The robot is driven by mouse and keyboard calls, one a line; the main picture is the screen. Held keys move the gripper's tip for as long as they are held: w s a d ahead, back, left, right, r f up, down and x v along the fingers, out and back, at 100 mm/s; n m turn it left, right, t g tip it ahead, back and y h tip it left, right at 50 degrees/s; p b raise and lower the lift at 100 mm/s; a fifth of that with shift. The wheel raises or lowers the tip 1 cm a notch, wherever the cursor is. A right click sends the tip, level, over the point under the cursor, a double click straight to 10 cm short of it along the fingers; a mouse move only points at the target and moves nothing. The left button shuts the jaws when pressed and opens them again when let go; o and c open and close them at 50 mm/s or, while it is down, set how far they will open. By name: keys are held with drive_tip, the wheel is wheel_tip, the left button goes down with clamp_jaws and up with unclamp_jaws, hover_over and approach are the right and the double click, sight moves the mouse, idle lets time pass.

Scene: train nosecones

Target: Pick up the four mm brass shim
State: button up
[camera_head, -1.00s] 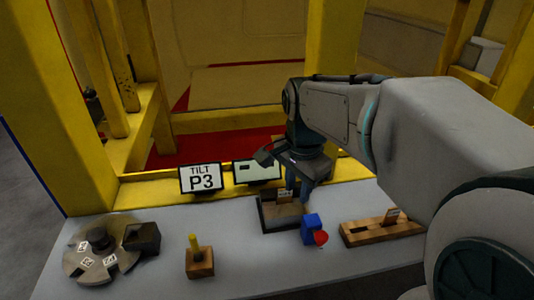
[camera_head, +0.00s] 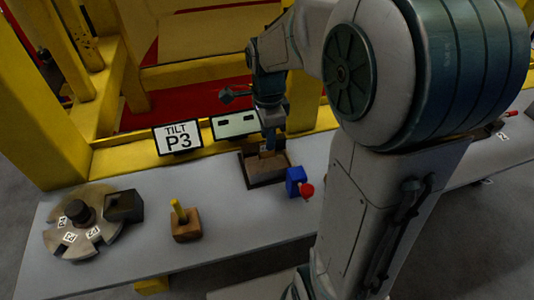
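My gripper (camera_head: 268,144) points down at the back of a small dark-framed tray (camera_head: 249,184) on the grey bench. Its blue-grey fingers are close together and small in view, so I cannot tell whether they are open or shut, or hold anything. A small tan-and-white piece, perhaps a label, shows by the fingertips at the tray's back edge. I cannot make out a brass shim there. The tray's floor looks brown and plain.
A blue block with a red knob (camera_head: 296,182) stands right of the tray. A wooden block with a yellow peg (camera_head: 186,224), a notched metal disc (camera_head: 75,232) with a black block, and a "TILT P3" sign (camera_head: 178,138) stand leftward. Yellow beams rise behind. My arm covers the bench's right middle.

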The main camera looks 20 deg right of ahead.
sight(264, 154)
wheel_tip(264, 154, down, 5)
drive_tip(key=shift+w+f+p, duration=0.1)
drive_tip(key=shift+w+p, duration=0.05)
drive_tip(key=shift+p, duration=0.15)
clamp_jaws()
